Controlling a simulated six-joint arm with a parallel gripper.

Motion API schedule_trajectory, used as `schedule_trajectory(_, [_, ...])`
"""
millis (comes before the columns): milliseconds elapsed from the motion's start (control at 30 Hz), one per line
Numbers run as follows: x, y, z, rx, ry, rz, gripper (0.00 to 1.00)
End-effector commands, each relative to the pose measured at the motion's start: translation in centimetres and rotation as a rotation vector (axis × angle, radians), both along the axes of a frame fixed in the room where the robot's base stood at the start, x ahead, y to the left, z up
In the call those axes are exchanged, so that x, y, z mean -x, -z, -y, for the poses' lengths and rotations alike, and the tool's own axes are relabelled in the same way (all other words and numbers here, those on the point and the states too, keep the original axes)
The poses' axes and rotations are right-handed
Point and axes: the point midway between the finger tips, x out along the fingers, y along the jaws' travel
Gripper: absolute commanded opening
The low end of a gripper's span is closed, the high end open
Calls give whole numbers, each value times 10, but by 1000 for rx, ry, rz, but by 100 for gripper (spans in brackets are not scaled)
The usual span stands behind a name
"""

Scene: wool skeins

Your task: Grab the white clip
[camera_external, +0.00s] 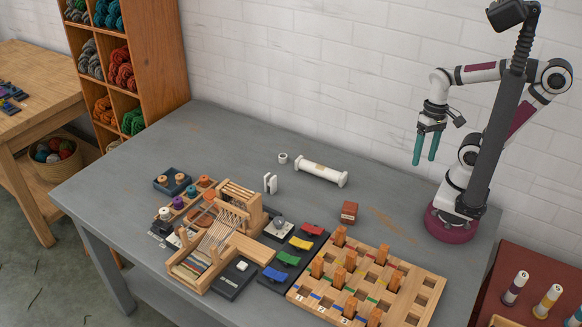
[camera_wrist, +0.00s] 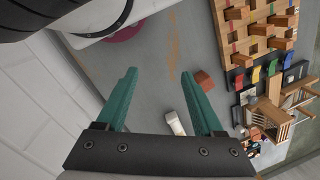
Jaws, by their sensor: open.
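A small white upright piece with a slot, which looks like the white clip (camera_external: 270,183), stands on the grey table behind the small wooden loom. I cannot make it out in the wrist view. My gripper (camera_external: 425,148) has two teal fingers, spread apart with nothing between them. It hangs in the air near the back wall, well to the right of and above the white clip. The fingers also show in the wrist view (camera_wrist: 158,74), pointing over the bare table.
A white cylinder (camera_external: 321,174) and a small white ring (camera_external: 283,158) lie near the clip. The loom (camera_external: 218,236), a reddish-brown block (camera_external: 349,212) and a pegged wooden board (camera_external: 428,285) stand farther forward. The table's back right (camera_external: 385,195) is mostly clear.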

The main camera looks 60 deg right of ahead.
Motion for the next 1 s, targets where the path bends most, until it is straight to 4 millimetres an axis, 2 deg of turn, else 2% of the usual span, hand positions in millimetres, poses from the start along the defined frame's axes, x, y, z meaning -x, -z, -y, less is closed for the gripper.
schedule_trajectory(533, [0, 0, 0, 0, 0, 0, 72])
schedule_trajectory(600, [-10, 2, -2, -3, -17, 19, 72])
schedule_trajectory(667, [-35, 7, -9, -8, -57, 72, 72])
schedule_trajectory(767, [-113, 25, -36, -24, -137, 249, 72])
schedule_trajectory(800, [-149, 35, -51, -25, -158, 338, 72])
schedule_trajectory(900, [-229, 63, -85, 9, -180, 564, 72])
schedule_trajectory(1000, [-289, 94, -111, 102, -192, 783, 72])
